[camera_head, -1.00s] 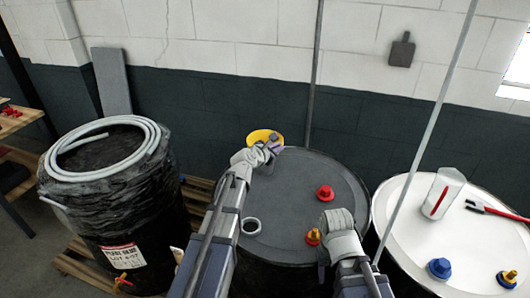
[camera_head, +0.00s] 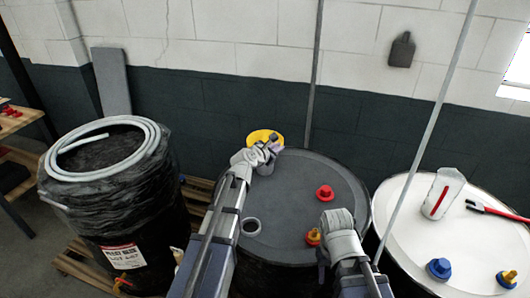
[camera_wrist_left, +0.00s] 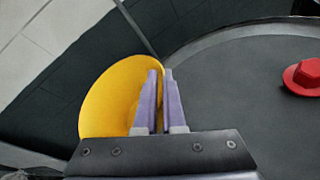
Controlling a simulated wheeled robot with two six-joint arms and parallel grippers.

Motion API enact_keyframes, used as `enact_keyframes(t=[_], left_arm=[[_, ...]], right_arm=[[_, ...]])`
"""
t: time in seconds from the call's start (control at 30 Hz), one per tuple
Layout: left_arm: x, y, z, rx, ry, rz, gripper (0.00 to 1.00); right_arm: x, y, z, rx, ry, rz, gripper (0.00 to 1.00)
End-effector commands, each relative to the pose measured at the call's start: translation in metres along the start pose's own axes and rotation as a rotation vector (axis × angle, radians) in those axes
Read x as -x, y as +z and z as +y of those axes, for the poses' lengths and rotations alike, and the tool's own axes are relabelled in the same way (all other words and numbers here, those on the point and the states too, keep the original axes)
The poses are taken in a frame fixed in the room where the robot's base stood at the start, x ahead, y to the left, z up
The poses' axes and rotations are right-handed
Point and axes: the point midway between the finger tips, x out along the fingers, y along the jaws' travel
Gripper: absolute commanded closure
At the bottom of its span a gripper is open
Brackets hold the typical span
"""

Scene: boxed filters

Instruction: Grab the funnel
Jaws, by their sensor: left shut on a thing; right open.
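The yellow funnel (camera_head: 264,136) is at the back edge of the dark drum lid, partly hidden by my left gripper. My left gripper (camera_head: 274,147) is shut on the funnel. In the left wrist view the funnel (camera_wrist_left: 118,97) shows its wide round face, with the purple fingers (camera_wrist_left: 160,100) close together at its right side. The rest of the funnel is hidden behind the fingers. My right gripper (camera_head: 320,246) is low over the front of the dark lid, near a yellow and red fitting, and is open; its fingertips are hard to see.
A wrapped black drum (camera_head: 110,200) with a coiled hose stands at left.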

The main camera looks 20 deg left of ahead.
Motion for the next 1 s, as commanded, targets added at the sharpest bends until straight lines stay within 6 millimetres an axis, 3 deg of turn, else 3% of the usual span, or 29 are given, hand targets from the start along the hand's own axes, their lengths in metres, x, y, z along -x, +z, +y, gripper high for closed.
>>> enact_keyframes(t=[0.63, 1.0], left_arm=[[0.002, 0.004, 0.002, 0.0, 0.0, 0.0, 1.0], [0.017, 0.04, 0.017, 0.0, 0.0, 0.0, 1.0]], right_arm=[[0.005, 0.0, 0.001, 0.0, 0.0, 0.0, 0.5], [0.046, 0.003, 0.004, -0.002, -0.001, 0.0, 0.5]])
